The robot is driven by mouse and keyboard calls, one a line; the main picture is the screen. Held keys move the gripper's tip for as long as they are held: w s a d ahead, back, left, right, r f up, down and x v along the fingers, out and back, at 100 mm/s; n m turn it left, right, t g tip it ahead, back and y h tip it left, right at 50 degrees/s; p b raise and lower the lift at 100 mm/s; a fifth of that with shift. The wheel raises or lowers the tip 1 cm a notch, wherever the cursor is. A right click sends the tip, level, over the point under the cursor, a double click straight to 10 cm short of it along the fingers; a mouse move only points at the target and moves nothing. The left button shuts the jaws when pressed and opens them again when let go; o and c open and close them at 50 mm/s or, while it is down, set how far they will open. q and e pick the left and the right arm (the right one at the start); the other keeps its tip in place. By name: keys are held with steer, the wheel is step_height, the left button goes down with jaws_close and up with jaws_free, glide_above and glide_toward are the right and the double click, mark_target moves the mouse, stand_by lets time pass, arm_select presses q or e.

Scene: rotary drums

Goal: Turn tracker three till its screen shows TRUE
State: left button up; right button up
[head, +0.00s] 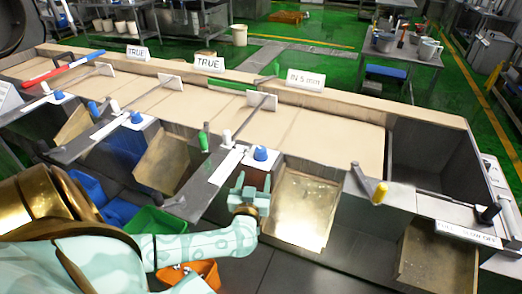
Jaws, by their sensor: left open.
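Three screens stand along the back rail. The left screen (137,52) and the middle screen (209,63) read TRUE. The right screen (305,79), third from the left, reads IN 5 mm. In front of it are a blue knob (260,153) and a white peg (227,136) on a light strip. I cannot tell for certain which part turns this tracker. My left gripper (252,184) is open and empty, just below and in front of that blue knob, apart from it as far as I can see. My right gripper is not in view.
Similar blue knobs (136,118) sit farther left. A green handle (204,139) and a yellow handle (380,192) stick up from the bench front. A green bin (158,222) and an orange bin (203,270) lie below. An open dark bay (432,155) is at right.

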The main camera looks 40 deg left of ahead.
mark_target(260, 155)
arm_select(q)
steer(key=b+x, duration=0.3)
steer(key=x, duration=1)
steer(key=shift+f, duration=0.15)
steer(key=shift+w+a, duration=0.3)
steer(key=shift+w, duration=0.1)
steer(key=c, duration=1)
steer(key=shift+o, duration=0.2)
